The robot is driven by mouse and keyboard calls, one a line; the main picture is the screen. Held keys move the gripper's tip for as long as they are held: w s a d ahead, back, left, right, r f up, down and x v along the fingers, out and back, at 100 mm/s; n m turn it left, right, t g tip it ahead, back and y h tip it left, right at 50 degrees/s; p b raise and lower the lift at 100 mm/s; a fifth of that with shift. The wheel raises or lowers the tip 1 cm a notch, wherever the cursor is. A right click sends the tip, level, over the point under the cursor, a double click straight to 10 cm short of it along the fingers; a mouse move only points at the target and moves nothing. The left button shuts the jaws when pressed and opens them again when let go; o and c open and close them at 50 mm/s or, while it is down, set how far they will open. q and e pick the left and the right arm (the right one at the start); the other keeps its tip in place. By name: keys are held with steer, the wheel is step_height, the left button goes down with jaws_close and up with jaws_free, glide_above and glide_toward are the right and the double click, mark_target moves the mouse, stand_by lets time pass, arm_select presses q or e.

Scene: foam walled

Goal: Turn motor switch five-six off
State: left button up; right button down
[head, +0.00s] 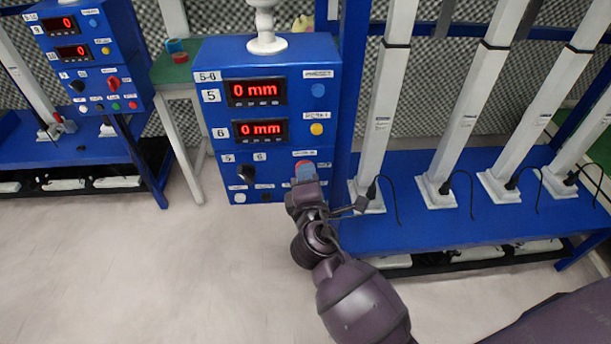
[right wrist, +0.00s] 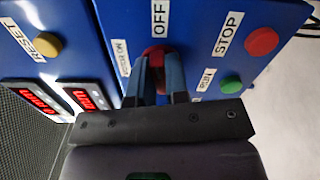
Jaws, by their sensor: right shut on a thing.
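The blue control box (head: 325,88) labelled 5-6 stands ahead with two displays reading 0 mm. Its red motor switch (right wrist: 155,52) shows in the right wrist view between my fingers, below an OFF label (right wrist: 160,16) and beside a MOTOR ON label (right wrist: 122,58). My right gripper (head: 305,172) is at the lower right of the box front, and its fingers (right wrist: 157,75) are shut on the switch. In the head view the gripper mostly hides the switch, and I cannot tell which way it is turned. My left gripper is not in view.
A red STOP button (right wrist: 262,41) and a green RUN button (right wrist: 231,84) sit close to the fingers. A black knob (head: 246,173) is on the box's left. A blue rack (head: 420,235) with white columns stands at right. Floor in front is clear.

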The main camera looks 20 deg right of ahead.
steer(key=shift+m+b, duration=0.45)
steer(key=shift+m, duration=0.85)
steer(key=c, duration=1.1)
jaws_free()
steer(key=shift+b+v, duration=0.3)
steer(key=shift+v, duration=5.1)
